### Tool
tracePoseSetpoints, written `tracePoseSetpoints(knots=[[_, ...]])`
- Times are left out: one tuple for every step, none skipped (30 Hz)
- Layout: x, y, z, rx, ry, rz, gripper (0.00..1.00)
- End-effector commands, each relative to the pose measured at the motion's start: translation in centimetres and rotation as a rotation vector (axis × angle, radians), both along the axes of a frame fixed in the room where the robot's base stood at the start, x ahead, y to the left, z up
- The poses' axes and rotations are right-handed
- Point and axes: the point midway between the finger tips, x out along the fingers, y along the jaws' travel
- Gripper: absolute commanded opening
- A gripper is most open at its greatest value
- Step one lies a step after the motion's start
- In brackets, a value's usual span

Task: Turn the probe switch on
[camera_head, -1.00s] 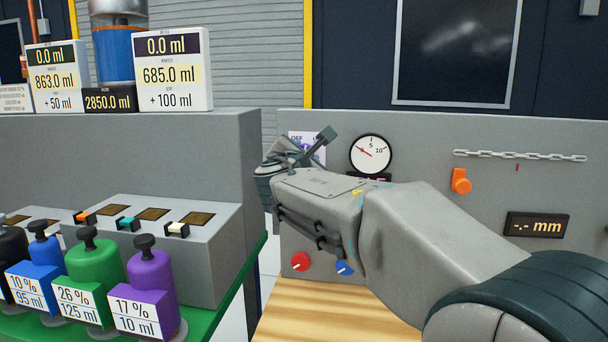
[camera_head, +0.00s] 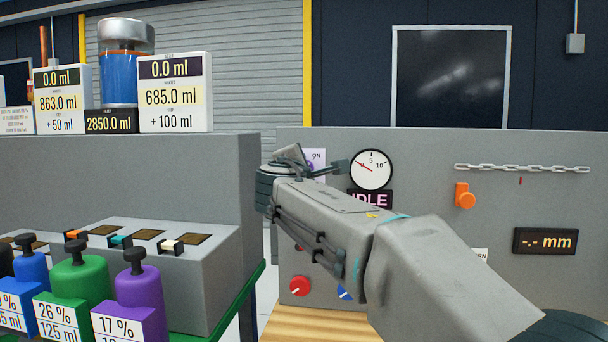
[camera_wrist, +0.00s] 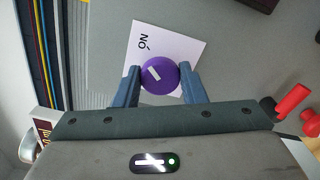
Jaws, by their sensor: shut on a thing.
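A purple round knob (camera_wrist: 159,75) with a white pointer line is on a white label plate (camera_wrist: 185,50) fixed to the grey panel. I take it for the probe switch, but no "probe" lettering is readable. The plate's "ON" lettering shows, and the pointer line slants towards it. My gripper (camera_wrist: 160,82) has its two fingers closed on opposite sides of the knob. In the head view my gripper (camera_head: 322,168) is at the panel, hiding most of the knob; part of the plate (camera_head: 318,156) with "ON" shows behind it.
A dial gauge (camera_head: 371,169) and a display reading "IDLE" (camera_head: 370,199) are right of the knob. An orange switch (camera_head: 465,196), a chain (camera_head: 522,168) and a "-.- mm" display (camera_head: 545,241) are farther right. Red (camera_head: 300,286) and blue (camera_head: 345,292) knobs are below.

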Motion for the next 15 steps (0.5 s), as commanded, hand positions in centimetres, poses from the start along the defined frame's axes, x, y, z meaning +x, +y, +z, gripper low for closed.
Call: tracePoseSetpoints(knots=[[0.01, 0.06, -0.10, 0.004, 0.001, 0.000, 0.14], [0.01, 0.06, -0.09, 0.004, 0.001, 0.000, 0.14], [0.01, 0.05, -0.09, 0.004, 0.001, 0.000, 0.14], [0.01, 0.05, -0.09, 0.004, 0.001, 0.000, 0.14], [0.01, 0.05, -0.08, 0.004, 0.001, 0.000, 0.14], [0.01, 0.05, -0.08, 0.004, 0.001, 0.000, 0.14], [0.01, 0.05, -0.09, 0.004, 0.001, 0.000, 0.14], [0.01, 0.05, -0.09, 0.004, 0.001, 0.000, 0.14], [0.01, 0.05, -0.09, 0.004, 0.001, 0.000, 0.14], [0.01, 0.05, -0.09, 0.004, 0.001, 0.000, 0.40], [0.01, 0.05, -0.08, 0.004, 0.001, 0.000, 0.48], [0.01, 0.05, -0.08, 0.004, 0.001, 0.000, 0.59], [0.01, 0.05, -0.07, 0.003, 0.001, 0.001, 0.59], [0.01, 0.04, -0.07, 0.003, 0.001, 0.001, 0.59], [0.01, 0.04, -0.06, 0.003, 0.001, 0.001, 0.59]])
